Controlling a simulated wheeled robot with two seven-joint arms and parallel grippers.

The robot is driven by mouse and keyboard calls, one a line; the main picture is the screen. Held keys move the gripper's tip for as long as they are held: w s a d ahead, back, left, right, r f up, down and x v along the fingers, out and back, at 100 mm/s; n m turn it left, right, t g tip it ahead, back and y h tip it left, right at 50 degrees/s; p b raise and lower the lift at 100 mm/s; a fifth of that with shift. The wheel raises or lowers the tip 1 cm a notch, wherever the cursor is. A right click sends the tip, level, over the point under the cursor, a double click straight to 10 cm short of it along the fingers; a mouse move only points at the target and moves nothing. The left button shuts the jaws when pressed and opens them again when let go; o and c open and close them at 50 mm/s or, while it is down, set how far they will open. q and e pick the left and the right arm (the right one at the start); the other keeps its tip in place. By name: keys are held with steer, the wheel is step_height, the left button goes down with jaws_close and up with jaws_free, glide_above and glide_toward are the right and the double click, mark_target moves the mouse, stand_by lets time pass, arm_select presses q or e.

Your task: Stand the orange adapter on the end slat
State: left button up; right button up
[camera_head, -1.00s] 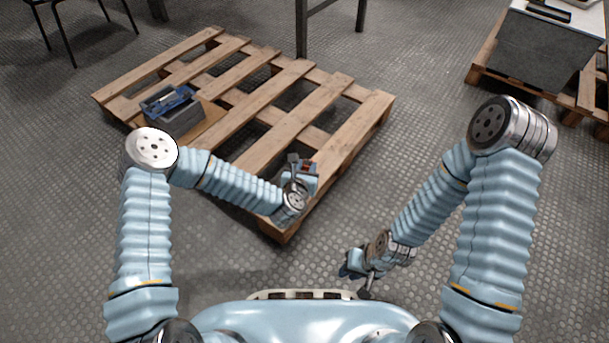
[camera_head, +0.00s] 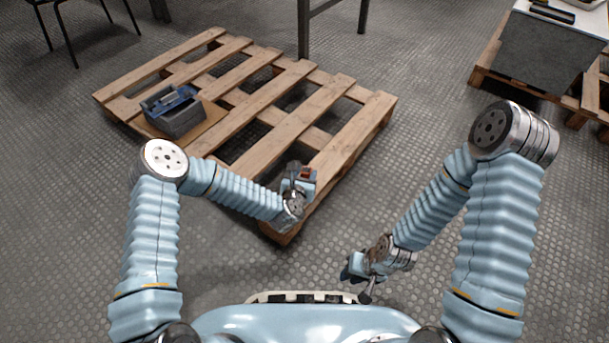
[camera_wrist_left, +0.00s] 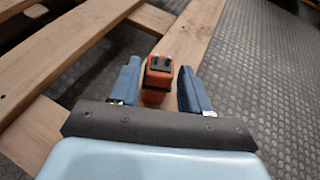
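The orange adapter (camera_wrist_left: 157,79) has a dark top and sits between the two blue fingers of my left gripper (camera_wrist_left: 158,88) in the left wrist view. Narrow gaps show between it and both fingers, so the gripper looks open around it. It appears upright over the end slat (camera_wrist_left: 190,42) of the pallet; its foot is hidden. In the head view the adapter (camera_head: 305,173) is a small orange patch at my left gripper (camera_head: 299,172), above the near part of the end slat (camera_head: 345,152). My right gripper (camera_head: 358,280) hangs over the floor, its fingers unclear.
A grey box with a blue top (camera_head: 174,110) stands on a brown board (camera_head: 212,117) on the pallet's left side. Open gaps lie between the slats. Bare floor is right of the pallet. A grey block (camera_head: 545,55) stands on another pallet at the far right.

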arm_select(q)
steer(key=shift+o, duration=0.8)
steer(key=shift+r, duration=0.1)
steer(key=shift+r+p, duration=0.2)
steer(key=shift+p, duration=0.1)
steer(key=p+v, duration=0.2)
steer(key=v, duration=0.9)
steer(key=s+a+f+m+g, duration=0.2)
steer(key=s+m, duration=0.4)
steer(key=m, duration=0.4)
steer(key=s+a+f+m+g, duration=0.3)
steer(key=s+m+g, duration=0.3)
steer(key=m, duration=0.4)
steer(key=s+a+f+m+g+h, duration=0.1)
steer(key=s+a+f+m+g, duration=0.2)
steer(key=s+m, duration=0.4)
steer(key=a+m+g, duration=0.1)
steer(key=m, duration=0.3)
steer(key=shift+s+a+f, duration=0.2)
steer(key=shift+s+a, duration=0.1)
